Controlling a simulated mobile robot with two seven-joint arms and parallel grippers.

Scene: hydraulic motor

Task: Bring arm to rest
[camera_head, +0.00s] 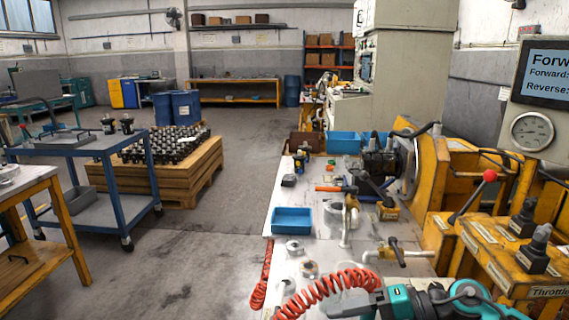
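My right arm, teal and grey, comes in at the bottom right, low over the near end of the white workbench (270,222). Its grey gripper end (345,306) points left, beside a coiled red hose (325,283). I cannot make out its fingers clearly or whether they are open or shut. I see nothing held in it. My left arm and gripper are not in view.
A blue bin (292,220), valves and fittings crowd the bench. A yellow machine with a red-knobbed lever (489,176), a gauge (532,131) and a screen (545,75) stands right. A blue cart (80,150) and wooden crate (185,188) stand left. Floor between is open.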

